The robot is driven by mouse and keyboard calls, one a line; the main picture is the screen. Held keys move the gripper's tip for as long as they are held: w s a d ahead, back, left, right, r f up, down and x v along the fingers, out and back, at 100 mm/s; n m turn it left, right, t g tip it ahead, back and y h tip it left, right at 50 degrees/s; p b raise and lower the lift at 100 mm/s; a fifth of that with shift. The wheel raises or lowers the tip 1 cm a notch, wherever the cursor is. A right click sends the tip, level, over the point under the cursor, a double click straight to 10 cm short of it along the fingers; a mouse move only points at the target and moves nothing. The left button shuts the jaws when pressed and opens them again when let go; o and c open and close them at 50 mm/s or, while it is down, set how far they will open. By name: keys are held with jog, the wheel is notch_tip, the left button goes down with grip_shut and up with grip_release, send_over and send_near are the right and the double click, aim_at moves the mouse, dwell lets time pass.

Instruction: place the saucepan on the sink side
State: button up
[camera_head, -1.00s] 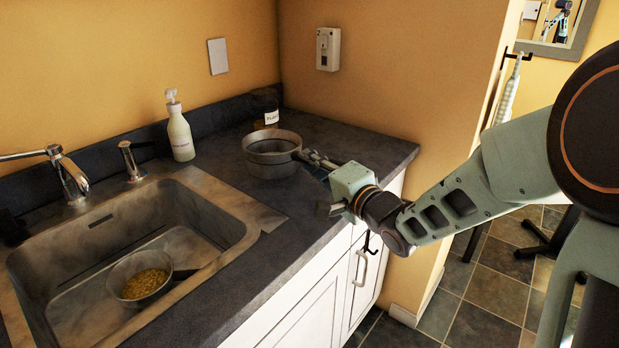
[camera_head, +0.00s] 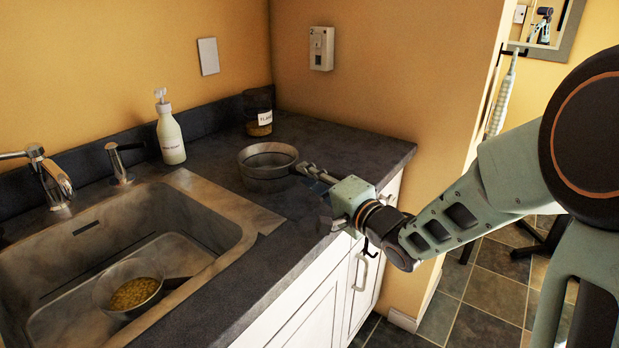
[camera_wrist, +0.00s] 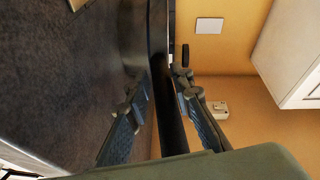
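The saucepan (camera_head: 268,183), grey with a dark inside, is over the counter right of the sink. I cannot tell whether its base touches the worktop. Its handle points right, toward my gripper (camera_head: 312,172). In the wrist view the dark handle (camera_wrist: 166,100) runs between the two fingers of my gripper (camera_wrist: 163,88), which are closed in on it from both sides. Part of the pan's side (camera_wrist: 132,35) shows beyond. The sink (camera_head: 215,222) is at the left, with dark counter (camera_head: 235,285) along its near right side.
A bowl-like pan (camera_head: 133,294) with yellow food and a dark handle lies in the sink. A soap bottle (camera_head: 170,138), a tap (camera_head: 50,178) and a labelled jar (camera_head: 258,113) stand behind. Bare counter (camera_head: 340,150) lies right of the saucepan.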

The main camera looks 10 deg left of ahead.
jog(key=shift+o, duration=1.4)
jog(key=shift+r, duration=0.2)
jog(key=p+v, duration=0.2)
jog(key=v, duration=1)
